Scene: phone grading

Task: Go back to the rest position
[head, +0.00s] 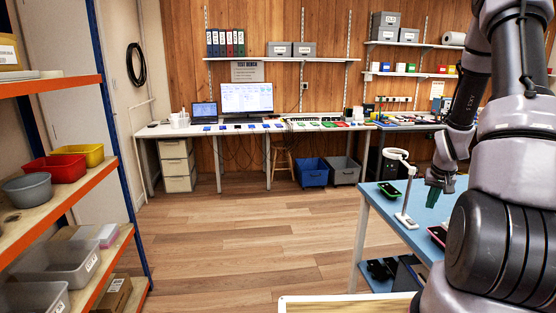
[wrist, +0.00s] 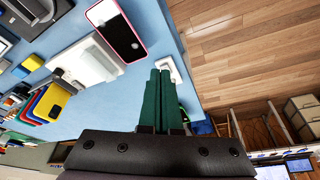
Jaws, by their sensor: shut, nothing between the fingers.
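My gripper (head: 434,196) has dark green fingers, and they are pressed together with nothing between them. It hangs above the blue table (head: 375,199), to the right of a white stand with a ring top (head: 399,158). In the wrist view my gripper (wrist: 157,86) points over the table edge, with the base of the stand (wrist: 169,68) just past its fingertips. A phone in a pink case (wrist: 117,31) lies beside it on the table. It also shows in the head view (head: 437,235), partly hidden by my arm.
A green-edged phone (head: 389,189) lies left of the stand. A pale device (wrist: 87,62) and several coloured cases (wrist: 47,102) lie farther along the table. Shelving with bins (head: 60,170) stands at the left. A long workbench (head: 240,128) lines the back wall. The wooden floor (head: 240,240) between is clear.

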